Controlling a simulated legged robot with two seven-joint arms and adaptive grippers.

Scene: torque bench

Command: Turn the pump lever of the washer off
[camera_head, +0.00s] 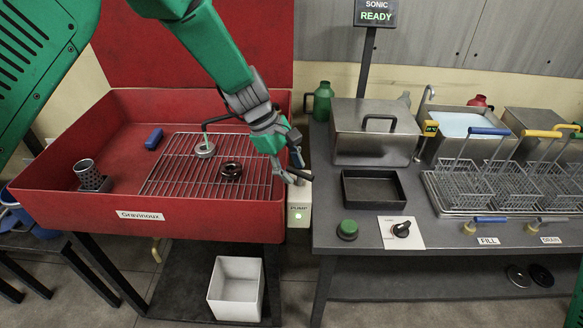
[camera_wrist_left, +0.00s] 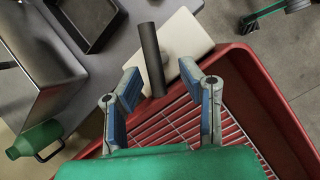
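The washer is a red basin (camera_head: 60,205) with a wire grid. A pale box (camera_head: 299,212) labelled PUMP, with a lit green light, is at its right side. The dark pump lever (camera_head: 300,174) is at the top of that box, just below my left gripper (camera_head: 291,152). In the left wrist view, my left gripper (camera_wrist_left: 160,88) is open, and the dark cylindrical lever (camera_wrist_left: 151,58) shows between and beyond its fingertips. I cannot tell whether the fingers touch it. The gripper partly hides the lever's surroundings in the head view. My right gripper is not visible.
On the grid are a light metal ring (camera_head: 205,150) and a dark ring (camera_head: 231,170). A white bin (camera_head: 236,288) is below.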

